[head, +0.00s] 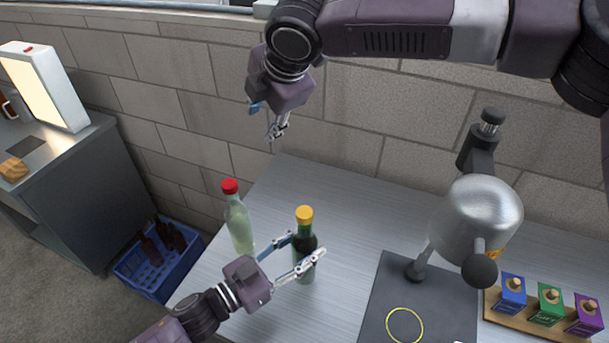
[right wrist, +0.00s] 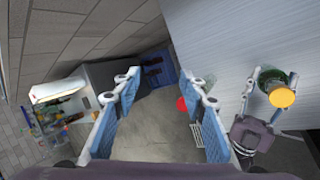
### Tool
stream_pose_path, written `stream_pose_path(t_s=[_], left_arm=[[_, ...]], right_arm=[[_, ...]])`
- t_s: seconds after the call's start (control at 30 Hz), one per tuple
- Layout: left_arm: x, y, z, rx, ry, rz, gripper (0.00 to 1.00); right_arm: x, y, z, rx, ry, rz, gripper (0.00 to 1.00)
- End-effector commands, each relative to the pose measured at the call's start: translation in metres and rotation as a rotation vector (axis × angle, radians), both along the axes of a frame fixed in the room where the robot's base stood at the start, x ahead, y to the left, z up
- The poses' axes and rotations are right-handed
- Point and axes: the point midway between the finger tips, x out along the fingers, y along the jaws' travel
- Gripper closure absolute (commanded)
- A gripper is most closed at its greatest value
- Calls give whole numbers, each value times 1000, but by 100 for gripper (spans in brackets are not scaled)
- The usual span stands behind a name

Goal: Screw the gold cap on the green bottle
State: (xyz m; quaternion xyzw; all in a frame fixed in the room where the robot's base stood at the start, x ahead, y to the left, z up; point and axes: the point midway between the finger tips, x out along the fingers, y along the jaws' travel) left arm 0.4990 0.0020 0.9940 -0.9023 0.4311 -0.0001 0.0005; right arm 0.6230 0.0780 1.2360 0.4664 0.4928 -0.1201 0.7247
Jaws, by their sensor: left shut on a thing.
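The green bottle (head: 304,243) stands upright on the metal table, dark in the body, with the gold cap (head: 304,214) on top of its neck. I cannot tell whether the cap is loose or tight. My left gripper (head: 306,248) is shut on the bottle's body, one finger on each side, below the cap. The gold cap (right wrist: 282,97) and the bottle also show at the right of the right wrist view, with my left gripper around the bottle. My right gripper (head: 272,130) is raised near the wall, behind and above the bottles; its fingers (right wrist: 160,78) are wide apart and empty.
A pale bottle with a red cap (head: 238,222) stands just left of the green bottle. A dark mat (head: 385,290), a metal device with a round head (head: 476,220) and a wooden rack of coloured boxes (head: 512,312) are to the right. A blue crate (head: 150,283) is on the floor.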

Motion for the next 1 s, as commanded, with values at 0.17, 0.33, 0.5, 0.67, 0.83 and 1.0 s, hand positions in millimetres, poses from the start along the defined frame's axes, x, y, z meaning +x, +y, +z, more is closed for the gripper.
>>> stream_pose_path(t_s=[0.17,0.33,0.5,0.67,0.83,1.0], left_arm=[[0,0,1,-1,-2,0,100],[0,0,1,-1,-2,0,100],[0,0,1,-1,-2,0,100],[0,0,1,-1,-2,0,100],[0,0,1,-1,-2,0,100],[0,0,1,-1,-2,0,100]], right_arm=[[-58,-44,-30,-192,246,26,61],[-102,-68,-38,-294,418,77,61],[-121,-78,-38,-331,492,106,61],[-124,-78,-38,-334,501,110,61],[-123,-78,-39,-333,500,109,61],[-123,-78,-48,-335,500,109,61]])
